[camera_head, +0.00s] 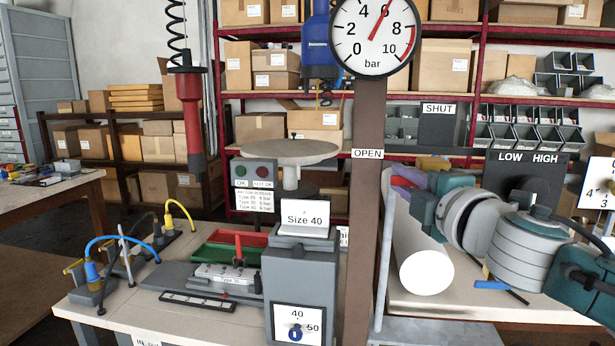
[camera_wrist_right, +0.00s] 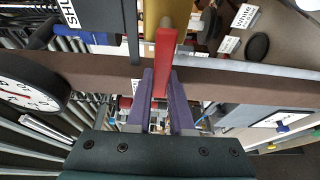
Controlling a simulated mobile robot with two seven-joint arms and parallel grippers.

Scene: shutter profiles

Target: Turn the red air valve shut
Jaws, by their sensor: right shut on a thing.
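The SHUT label (camera_head: 438,108) is above and to the right. In the right wrist view the lever (camera_wrist_right: 163,62) runs from a brass-coloured body (camera_wrist_right: 166,14) down between the purple fingers. My right gripper (camera_head: 400,182) is shut on the lever; my arm partly hides the valve in the head view. The round pressure gauge (camera_head: 376,36) above reads near 6 bar. My left gripper is not in view.
The brown post (camera_head: 366,235) stands just left of the valve. A grey box with a Size 40 sign (camera_head: 305,219) stands on the workbench (camera_head: 95,309). A LOW/HIGH panel (camera_head: 525,180) is at the right. Shelves with cartons stand behind.

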